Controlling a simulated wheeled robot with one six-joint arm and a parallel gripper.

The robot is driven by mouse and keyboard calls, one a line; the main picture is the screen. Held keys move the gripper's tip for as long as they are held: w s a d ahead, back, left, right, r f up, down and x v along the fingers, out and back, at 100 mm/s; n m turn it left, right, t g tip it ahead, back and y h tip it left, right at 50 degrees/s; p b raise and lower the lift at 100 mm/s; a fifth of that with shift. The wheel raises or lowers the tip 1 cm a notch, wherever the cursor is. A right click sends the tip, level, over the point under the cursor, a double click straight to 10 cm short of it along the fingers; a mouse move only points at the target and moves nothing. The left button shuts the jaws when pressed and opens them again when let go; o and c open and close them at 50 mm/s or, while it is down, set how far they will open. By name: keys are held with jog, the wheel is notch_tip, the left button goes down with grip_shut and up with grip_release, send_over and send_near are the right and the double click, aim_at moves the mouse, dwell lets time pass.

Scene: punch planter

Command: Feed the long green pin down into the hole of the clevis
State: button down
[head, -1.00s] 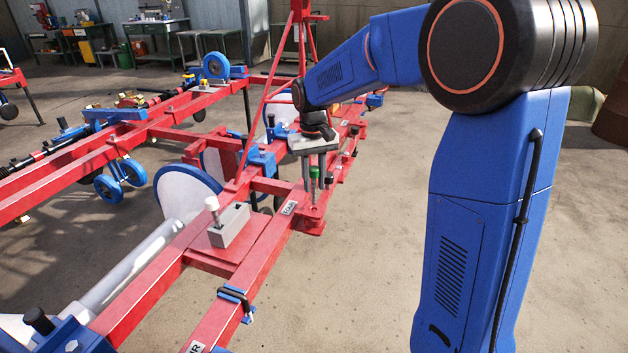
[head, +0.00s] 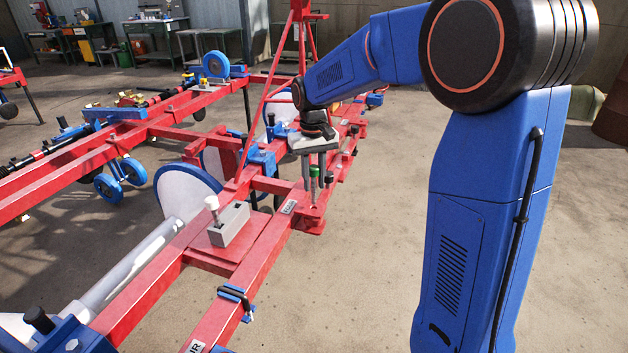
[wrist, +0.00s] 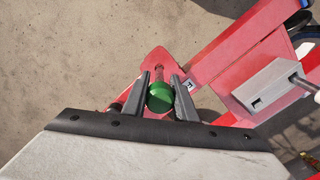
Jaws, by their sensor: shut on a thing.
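The green pin (head: 314,172) is upright, with its green head at the top and a thin shaft below. My gripper (head: 314,181) is shut on it near the head, above the red clevis (head: 312,226) on the side of the red frame. In the wrist view the round green head (wrist: 160,97) sits between my two grey fingers (wrist: 161,80). The shaft points toward the rounded red end of the clevis (wrist: 152,60). The hole is not clearly visible, and I cannot tell whether the pin's tip is over it or in it.
A grey block (head: 231,224) with a white-topped peg (head: 212,206) stands on a red plate left of the clevis. A black-and-blue clamp (head: 238,295) is on the near beam. White discs stand behind. The concrete floor right of the frame is clear.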

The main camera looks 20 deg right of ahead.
aim_at(314, 200)
jog(key=shift+f, duration=3.75)
jog(key=c, duration=1.4)
grip_release()
jog(key=shift+o, duration=0.2)
jog(key=r, duration=1.5)
jog(key=shift+w+r, duration=0.35)
jog(key=shift+w, duration=0.05)
jog(key=shift+r, duration=0.85)
